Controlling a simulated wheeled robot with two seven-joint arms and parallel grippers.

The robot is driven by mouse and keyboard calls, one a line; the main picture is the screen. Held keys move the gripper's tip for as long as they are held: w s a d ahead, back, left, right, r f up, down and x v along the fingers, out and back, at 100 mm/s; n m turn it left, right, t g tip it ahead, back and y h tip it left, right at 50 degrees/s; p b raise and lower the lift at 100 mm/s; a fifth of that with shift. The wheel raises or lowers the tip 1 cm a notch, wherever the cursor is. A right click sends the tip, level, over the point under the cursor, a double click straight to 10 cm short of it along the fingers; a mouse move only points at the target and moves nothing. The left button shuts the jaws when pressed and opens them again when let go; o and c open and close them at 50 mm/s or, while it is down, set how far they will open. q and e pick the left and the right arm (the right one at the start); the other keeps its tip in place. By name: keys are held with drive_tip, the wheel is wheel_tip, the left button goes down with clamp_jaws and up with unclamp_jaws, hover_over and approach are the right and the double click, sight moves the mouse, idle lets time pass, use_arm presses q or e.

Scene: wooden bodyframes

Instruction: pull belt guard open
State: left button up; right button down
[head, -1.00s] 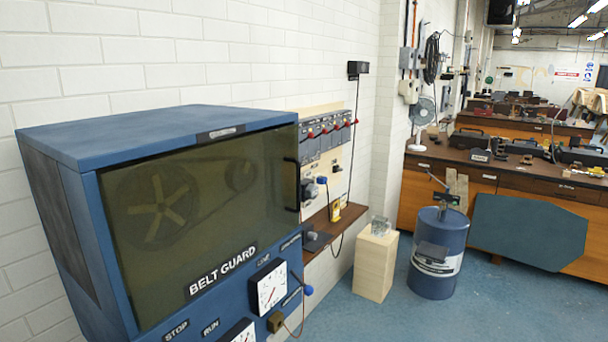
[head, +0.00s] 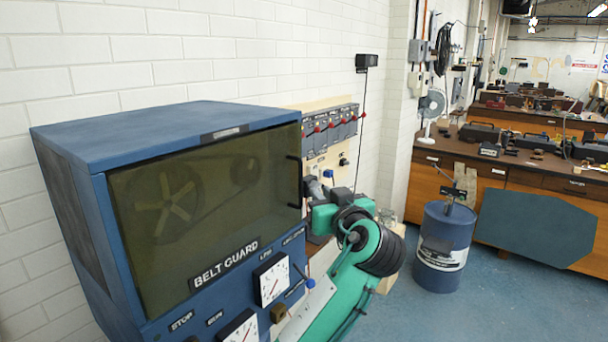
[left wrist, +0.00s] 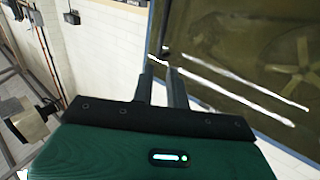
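The belt guard (head: 215,195) is a tinted see-through panel on the front of a blue machine box. It sits closed against the box, and a fan-like wheel shows behind it. Its black upright handle (head: 298,182) is at its right edge. My left gripper (head: 309,203), green with dark fingers, is just right of the handle. In the left wrist view the two fingers (left wrist: 160,75) stand apart with nothing between them. They point towards the edge of the guard (left wrist: 235,70) and the dark handle (left wrist: 164,35). My right gripper is not in view.
Gauges, a blue-tipped lever and STOP and RUN labels are on the panel below the guard. A wall board of red-handled switches (head: 330,128) is behind my arm. A blue drum (head: 441,245) stands on the floor to the right, before wooden benches. Blue floor beyond is open.

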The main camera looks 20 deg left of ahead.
sight(301, 173)
use_arm(q)
drive_tip(key=p+x, duration=0.6)
drive_tip(key=x, duration=0.6)
drive_tip(key=shift+w+a+r, duration=0.2)
drive_tip(key=shift+w+a, duration=0.05)
drive_tip(key=shift+a, duration=0.05)
drive_tip(key=shift+w+a+f+p, duration=0.15)
drive_tip(key=shift+w+a+p, duration=0.15)
drive_tip(key=shift+w, duration=0.15)
clamp_jaws()
